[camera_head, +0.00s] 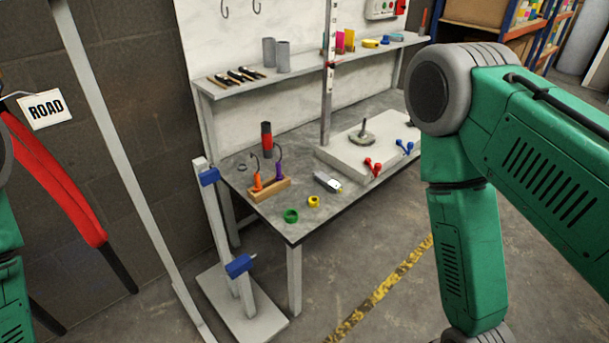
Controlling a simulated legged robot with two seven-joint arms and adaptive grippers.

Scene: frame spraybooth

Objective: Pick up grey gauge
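A small grey and white object (327,182) lies flat near the front of the workbench; it may be the grey gauge, but it is too small to be sure. A grey round-based piece with an upright stem (363,137) stands on the pale slab at the right of the bench. A tall grey upright with a scale (328,75) rises behind the slab's left end. Neither of my grippers is in view. My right arm fills the right side and runs out of the bottom edge; part of my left arm shows at the left edge.
The workbench (322,212) also holds a wooden block (270,189) with orange and purple handled tools, green tape (291,215), yellow tape (314,201) and red pieces (372,167). A shelf (310,72) runs behind. A stand with blue clamps (238,265) is at its left front.

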